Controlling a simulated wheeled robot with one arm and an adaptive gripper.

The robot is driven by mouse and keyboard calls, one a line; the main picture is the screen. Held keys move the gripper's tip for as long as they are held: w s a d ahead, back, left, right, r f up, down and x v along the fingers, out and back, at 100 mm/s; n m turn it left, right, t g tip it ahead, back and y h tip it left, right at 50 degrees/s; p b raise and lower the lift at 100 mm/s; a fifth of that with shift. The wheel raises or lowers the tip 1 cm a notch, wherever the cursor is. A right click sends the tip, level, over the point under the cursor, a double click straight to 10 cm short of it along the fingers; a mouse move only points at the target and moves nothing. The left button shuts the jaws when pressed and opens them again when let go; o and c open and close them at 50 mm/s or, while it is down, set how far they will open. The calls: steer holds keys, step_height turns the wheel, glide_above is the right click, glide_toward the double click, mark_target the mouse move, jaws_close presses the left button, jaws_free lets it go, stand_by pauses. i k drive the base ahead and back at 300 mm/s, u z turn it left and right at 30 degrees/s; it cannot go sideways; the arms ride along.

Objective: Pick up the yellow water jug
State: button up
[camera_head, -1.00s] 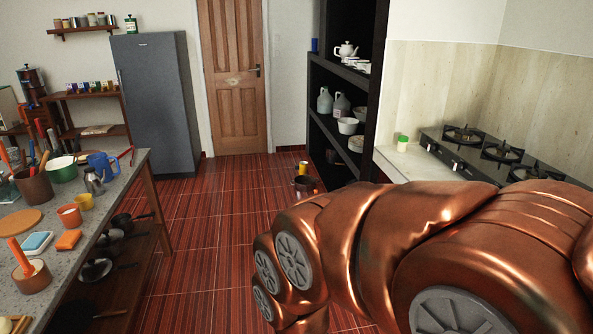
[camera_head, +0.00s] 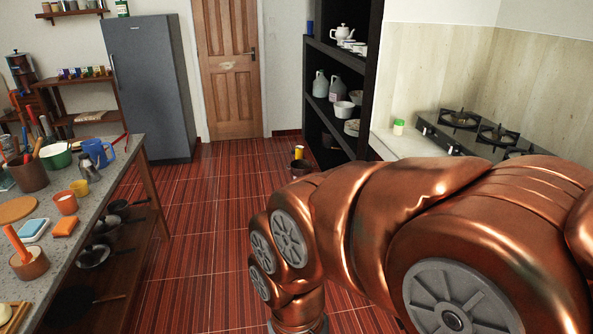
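A small yellow vessel (camera_head: 79,188) stands on the stone counter at the left, between an orange cup (camera_head: 66,202) and a small metal pot (camera_head: 88,168). It is the only yellow jug-like thing I can make out on the counter; I cannot tell for sure that it is a water jug. A blue jug (camera_head: 97,152) stands behind it. My copper arm fills the lower right and bends down out of the picture. My gripper is out of view, and the arm is well to the right of the counter.
The stone counter (camera_head: 95,206) also holds a brown utensil pot (camera_head: 29,174), a green bowl (camera_head: 55,156) and a sponge (camera_head: 65,227). Tiled floor (camera_head: 205,235) lies clear between counter and arm. A dark shelf (camera_head: 335,55) and a stove (camera_head: 470,138) stand at the right.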

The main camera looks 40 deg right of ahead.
mark_target(298, 151)
steer(key=z, duration=0.2)
steer(key=i, duration=0.65)
steer(key=z, duration=0.75)
steer(key=i, duration=1.75)
steer(key=z, duration=0.5)
steer(key=i, duration=1.85)
steer(key=u, duration=0.4)
steer(key=i, duration=1.75)
steer(key=u, duration=1.05)
steer(key=i, duration=0.95)
steer(key=u, duration=0.3)
